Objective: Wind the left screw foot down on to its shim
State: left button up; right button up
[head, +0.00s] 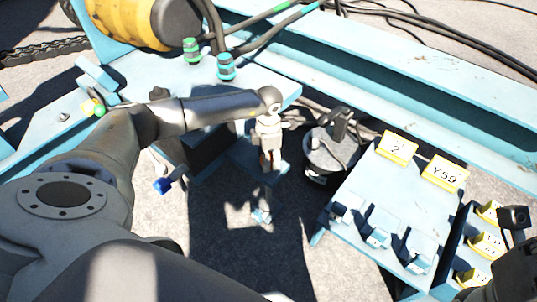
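My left arm reaches in from the left, and its gripper (268,160) points down beside the blue frame. Its fingers are small and partly shaded, so I cannot tell whether they are open or hold anything. Below it, a small light-blue piece (262,215) shows near the ground in shadow; I cannot tell whether it is the foot or the shim. A blue-ended handle (163,185) and a yellow-green-ended one (95,107) sit on the left of the frame. Dark parts of my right arm show at the lower right edge; its fingertips cannot be made out.
The blue frame (140,85) carries a yellow drum (130,22) and cables with green (191,48) and blue (227,66) connectors. A dark round bucket-like object (330,155) stands right of my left gripper. A blue bench (385,190) bears yellow labels and several blue blocks.

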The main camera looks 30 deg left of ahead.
pick_arm(q)
jog(key=m+p, duration=0.1)
jog(key=m, duration=0.4)
jog(key=shift+m, duration=0.4)
jog(key=m, duration=1)
jog(key=shift+m, duration=0.4)
jog(key=m, duration=0.4)
jog(key=shift+m, duration=0.4)
jog(key=o, duration=1)
jog(key=shift+c, duration=0.2)
jog(key=shift+r, duration=0.1)
